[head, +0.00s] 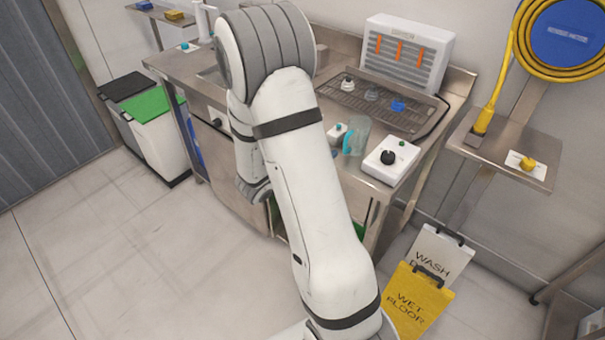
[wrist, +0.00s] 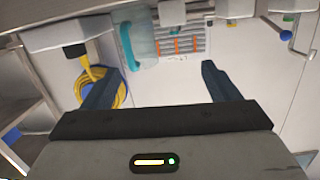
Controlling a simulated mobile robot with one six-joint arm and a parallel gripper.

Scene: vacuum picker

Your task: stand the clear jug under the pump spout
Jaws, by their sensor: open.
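The clear jug (head: 358,134) with a teal handle stands near the front edge of the steel counter, next to a white box with a black knob. It also shows in the wrist view (wrist: 143,42) at the top, beyond the fingers and left of centre. My gripper (wrist: 160,82) is open, with nothing between its two dark fingers. I cannot pick out the pump spout with certainty, and part of the counter is behind my arm.
The white knob box (head: 391,161) is close to the jug's right. A drying rack (head: 375,106) with small items lies behind it, before a white slatted unit (head: 406,50). A yellow wet-floor sign (head: 419,301) stands on the floor at right.

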